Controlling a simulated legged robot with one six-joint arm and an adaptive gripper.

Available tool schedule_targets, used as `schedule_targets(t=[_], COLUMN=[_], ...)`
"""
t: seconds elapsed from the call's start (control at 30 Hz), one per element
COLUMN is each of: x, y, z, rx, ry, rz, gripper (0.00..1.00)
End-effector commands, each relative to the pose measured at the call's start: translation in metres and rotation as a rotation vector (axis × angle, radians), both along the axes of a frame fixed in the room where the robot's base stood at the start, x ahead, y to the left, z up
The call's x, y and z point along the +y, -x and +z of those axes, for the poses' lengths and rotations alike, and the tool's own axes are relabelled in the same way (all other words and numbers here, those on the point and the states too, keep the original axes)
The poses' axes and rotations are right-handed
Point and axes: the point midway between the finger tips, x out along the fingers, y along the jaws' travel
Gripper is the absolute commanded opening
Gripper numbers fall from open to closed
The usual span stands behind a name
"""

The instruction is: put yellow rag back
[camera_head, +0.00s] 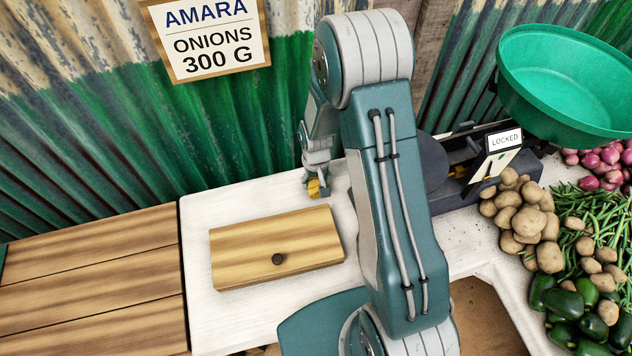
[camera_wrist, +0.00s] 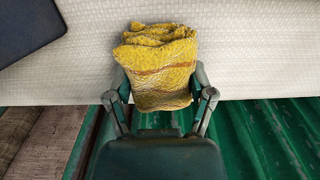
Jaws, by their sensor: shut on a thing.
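The yellow rag (camera_wrist: 162,68) is folded, with a brownish stripe, and sits between the fingers of my gripper (camera_wrist: 160,95) in the wrist view. My gripper is shut on it. In the head view my gripper (camera_head: 316,184) is at the back of the white counter (camera_head: 205,225), near the corrugated wall, with a small bit of the yellow rag (camera_head: 314,188) showing. I cannot tell whether the rag touches the counter.
A wooden box with a dark knob (camera_head: 235,245) lies just in front of my gripper. A dark scale (camera_head: 455,190) with a green pan (camera_head: 565,90) and a "LOCKED" tag stands right. Potatoes (camera_head: 520,205), onions, beans and peppers fill the right side. Wooden planks (camera_head: 90,270) lie left.

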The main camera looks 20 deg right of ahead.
Motion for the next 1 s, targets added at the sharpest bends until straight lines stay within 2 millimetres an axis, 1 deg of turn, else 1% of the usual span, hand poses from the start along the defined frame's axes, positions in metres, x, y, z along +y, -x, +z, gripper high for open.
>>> schedule_targets(t=[0.03,0.07,0.37,0.4,0.43,0.47,0.87,1.0], x=[0.000,0.000,0.000,0.000,0.000,0.000,0.000,0.000], y=[0.000,0.000,0.000,0.000,0.000,0.000,0.000,-0.001], z=[-0.006,-0.008,-0.010,-0.010,-0.010,-0.010,-0.009,0.001], rx=[0.000,0.000,-0.001,-0.001,-0.001,-0.002,-0.002,-0.006], ry=[0.000,0.000,0.000,0.000,0.000,0.000,0.000,0.000], rz=[0.000,0.000,0.000,0.000,0.000,0.000,0.000,0.000], gripper=[0.25,0.25,0.25,0.83,0.97,1.00,1.00,1.00])
